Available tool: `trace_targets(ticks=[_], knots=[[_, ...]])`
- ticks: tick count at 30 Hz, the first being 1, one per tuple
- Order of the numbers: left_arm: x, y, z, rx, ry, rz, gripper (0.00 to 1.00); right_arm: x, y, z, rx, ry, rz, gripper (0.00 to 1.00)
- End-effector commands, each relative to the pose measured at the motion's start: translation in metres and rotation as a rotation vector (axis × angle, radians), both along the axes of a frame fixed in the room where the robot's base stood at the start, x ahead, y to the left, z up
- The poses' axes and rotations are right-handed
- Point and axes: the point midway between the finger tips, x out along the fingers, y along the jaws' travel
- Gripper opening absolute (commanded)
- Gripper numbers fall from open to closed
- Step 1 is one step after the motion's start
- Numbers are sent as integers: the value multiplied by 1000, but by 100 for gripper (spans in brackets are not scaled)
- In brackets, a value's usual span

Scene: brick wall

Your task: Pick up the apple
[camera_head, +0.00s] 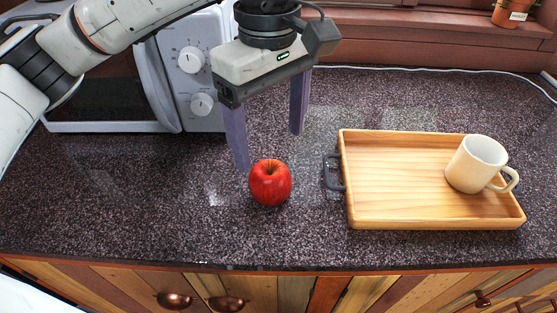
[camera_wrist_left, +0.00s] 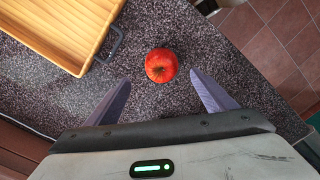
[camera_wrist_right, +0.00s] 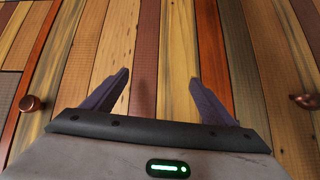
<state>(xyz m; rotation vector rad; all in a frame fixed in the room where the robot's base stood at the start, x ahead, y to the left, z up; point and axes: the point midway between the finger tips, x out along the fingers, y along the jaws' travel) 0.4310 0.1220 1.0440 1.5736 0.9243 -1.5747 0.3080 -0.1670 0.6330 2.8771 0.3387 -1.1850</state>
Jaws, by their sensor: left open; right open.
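A red apple (camera_head: 270,183) sits on the dark speckled counter, left of the wooden tray. My left gripper (camera_head: 269,151) is open and empty, pointing down above and behind the apple. In the left wrist view the apple (camera_wrist_left: 161,65) lies ahead of the two spread fingers (camera_wrist_left: 160,92), about midway between them and apart from both. My right gripper (camera_wrist_right: 160,85) shows only in the right wrist view. It is open and empty, facing wooden cabinet fronts.
A wooden tray (camera_head: 400,222) with a black handle holds a cream mug (camera_head: 477,165) at its right end. A white microwave (camera_head: 185,75) stands behind at left. Cabinet fronts with knobs (camera_head: 175,300) lie below the counter edge. The counter left of the apple is clear.

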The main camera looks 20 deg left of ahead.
Motion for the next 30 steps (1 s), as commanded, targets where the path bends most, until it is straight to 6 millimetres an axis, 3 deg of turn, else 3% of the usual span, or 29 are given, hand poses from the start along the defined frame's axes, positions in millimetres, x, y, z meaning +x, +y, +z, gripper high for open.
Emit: trace_targets(ticks=[6,19,29,30], knots=[[-1,1,-33,1,6,-1,77,-16,0,-8,-1,35,0,79],[3,3,-87,0,4,-1,77,-12,-1,5,1,23,-3,79],[3,3,-96,0,1,-1,77,-8,-1,6,0,19,-4,79],[3,3,-96,0,1,-1,72,-9,-1,6,-1,18,-3,79]])
